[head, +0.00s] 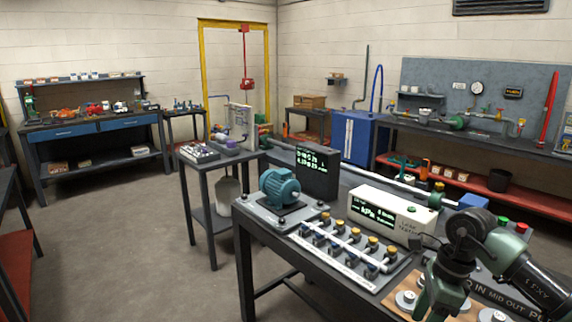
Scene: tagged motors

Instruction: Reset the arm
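An arm with dark and green links comes in from the right edge and bends down over the near bench (262,228); I take it as my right arm. My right gripper (442,298) points down at the bench's front right, by a tan wooden board with pale round pieces. Its fingertips are small and dark here, and I cannot tell whether they are apart or hold anything. My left arm and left gripper are not in view.
The near bench holds a teal motor (280,187), a black display box (318,172), a white leak tester (391,213) and a valve manifold (345,245). A small cart (206,178) stands left of it. Floor (130,240) is clear at left.

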